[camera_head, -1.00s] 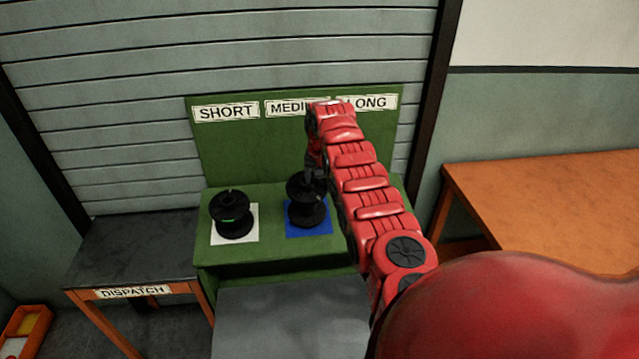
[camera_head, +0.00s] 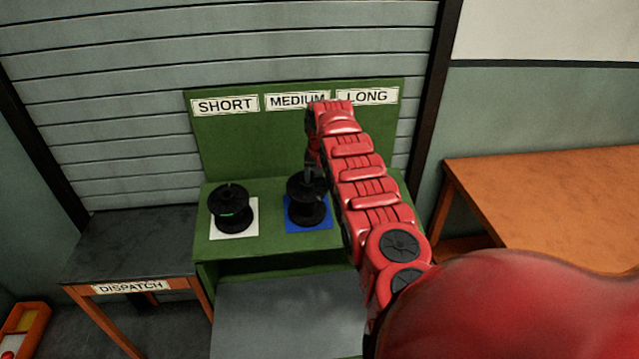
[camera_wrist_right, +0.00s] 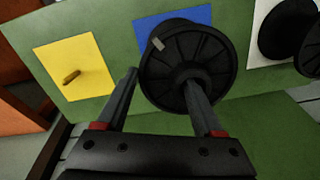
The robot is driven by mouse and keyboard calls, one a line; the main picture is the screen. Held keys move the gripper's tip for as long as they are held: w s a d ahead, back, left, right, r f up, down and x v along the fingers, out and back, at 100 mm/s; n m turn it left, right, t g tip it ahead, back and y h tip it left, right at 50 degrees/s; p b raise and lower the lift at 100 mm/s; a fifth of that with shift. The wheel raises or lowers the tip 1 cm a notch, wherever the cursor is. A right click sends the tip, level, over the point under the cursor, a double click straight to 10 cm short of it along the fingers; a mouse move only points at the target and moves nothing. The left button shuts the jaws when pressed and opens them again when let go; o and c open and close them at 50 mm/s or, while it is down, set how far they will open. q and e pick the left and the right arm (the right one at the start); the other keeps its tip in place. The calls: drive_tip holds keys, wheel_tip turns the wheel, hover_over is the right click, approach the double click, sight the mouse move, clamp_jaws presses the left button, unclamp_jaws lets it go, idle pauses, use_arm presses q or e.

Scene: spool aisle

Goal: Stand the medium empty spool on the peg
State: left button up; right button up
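The medium spool (camera_head: 307,212) is black, empty and upright on the blue square (camera_head: 293,226) under the MEDIUM sign; it also shows in the right wrist view (camera_wrist_right: 165,80). A small pale piece shows at its upper flange there; I cannot tell whether it is the peg's tip. My right gripper (camera_wrist_right: 161,76) is open at the spool, its fingers apart, one beside the flange's edge and one overlapping the flange. In the head view my right gripper (camera_head: 312,168) is partly hidden by its arm. My left gripper is out of view.
Another black spool (camera_head: 232,210) stands on the white square at left. A bare peg (camera_wrist_right: 72,76) stands on the yellow square (camera_wrist_right: 58,56). The green stand's back panel (camera_head: 240,150) rises behind. A dispatch table (camera_head: 130,245) is at left, an orange table (camera_head: 550,195) at right.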

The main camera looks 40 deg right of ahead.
drive_tip(key=o, duration=0.4)
drive_tip(key=shift+r, duration=0.1)
